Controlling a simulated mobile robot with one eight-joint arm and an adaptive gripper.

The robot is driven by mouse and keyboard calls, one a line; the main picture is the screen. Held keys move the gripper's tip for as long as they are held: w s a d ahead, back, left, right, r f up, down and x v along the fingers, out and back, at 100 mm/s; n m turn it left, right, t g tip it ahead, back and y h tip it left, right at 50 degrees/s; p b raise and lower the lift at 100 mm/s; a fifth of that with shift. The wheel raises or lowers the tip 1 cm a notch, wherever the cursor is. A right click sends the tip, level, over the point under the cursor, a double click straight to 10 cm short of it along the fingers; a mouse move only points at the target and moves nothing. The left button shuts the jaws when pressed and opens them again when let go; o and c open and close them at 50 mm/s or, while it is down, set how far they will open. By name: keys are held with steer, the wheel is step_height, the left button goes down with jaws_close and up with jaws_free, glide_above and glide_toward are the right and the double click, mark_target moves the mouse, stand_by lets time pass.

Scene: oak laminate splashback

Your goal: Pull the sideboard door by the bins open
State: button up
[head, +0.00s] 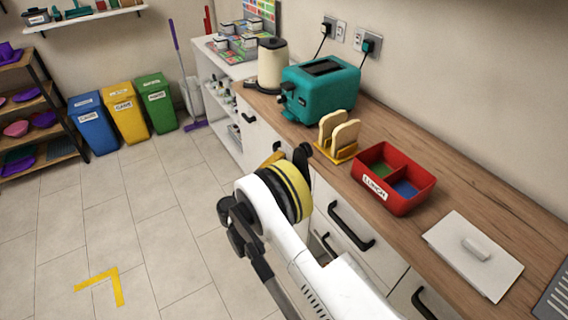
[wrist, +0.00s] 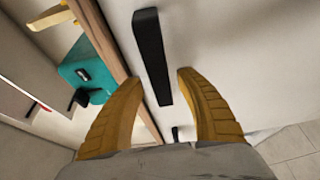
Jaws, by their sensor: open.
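The sideboard (head: 262,140) runs along the right wall under a wooden worktop, its far end toward the bins. A short black handle (head: 248,117) shows on its pale front near that end. My gripper (head: 286,152) is at the sideboard front, below the toast rack, partly hidden by my own wrist. In the wrist view my gripper (wrist: 160,78) is open, with two yellow ribbed fingers. A long black bar handle (wrist: 152,55) on a pale front shows ahead, between the fingertips in the picture. I cannot tell whether they touch it. A smaller dark handle (wrist: 175,133) shows farther down.
Blue (head: 92,122), yellow (head: 126,112) and green bins (head: 157,102) stand at the back.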

steer(key=shift+x, duration=1.15)
jaws_close()
steer(key=shift+s+a, duration=0.1)
steer(key=shift+a, duration=0.05)
